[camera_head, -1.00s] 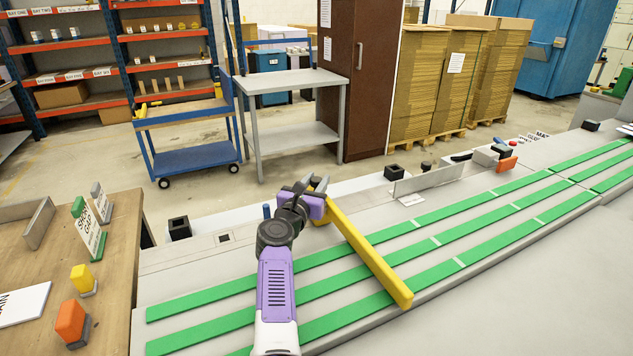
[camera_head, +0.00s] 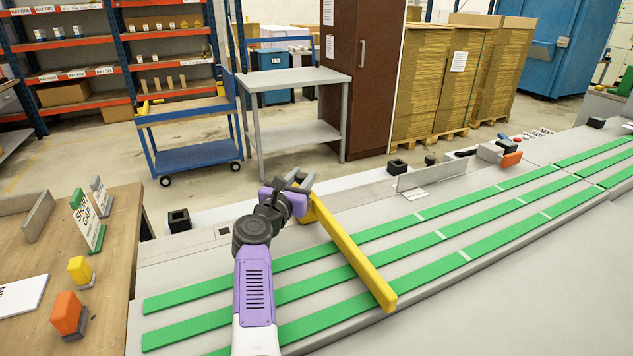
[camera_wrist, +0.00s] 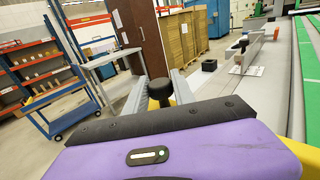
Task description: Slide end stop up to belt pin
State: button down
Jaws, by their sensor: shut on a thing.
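A long yellow bar, which I take to be the end stop (camera_head: 350,255), lies across the green belts (camera_head: 437,238) of the grey conveyor. My gripper (camera_head: 303,183) is at the bar's far end. In the wrist view its two grey fingers (camera_wrist: 160,92) are shut around a black knob (camera_wrist: 160,90), with yellow of the bar showing beside and below the purple gripper body. The belt pin cannot be made out for certain now; my gripper and arm cover the belt edge to the left of the bar.
A metal plate (camera_head: 430,175) stands upright on the conveyor's far edge, right of the bar, near a black block (camera_head: 397,167). A wooden table (camera_head: 115,250) with signs and coloured blocks is at left. The belts left of the bar look clear apart from my arm.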

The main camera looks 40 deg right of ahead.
jog(key=shift+w+a+b, duration=0.3)
jog(key=shift+a+b, duration=0.15)
jog(key=shift+a, duration=0.5)
jog(key=shift+w+a+b, duration=0.25)
jog(key=shift+a+b, duration=0.2)
jog(key=shift+a, duration=0.45)
jog(key=shift+w+a+b, duration=0.3)
jog(key=shift+a+b, duration=0.15)
jog(key=shift+a, duration=0.5)
jog(key=c, duration=1.1)
grip_release()
jog(key=shift+o, duration=0.2)
jog(key=shift+r, duration=0.1)
notch_tip(320, 180, up, 20)
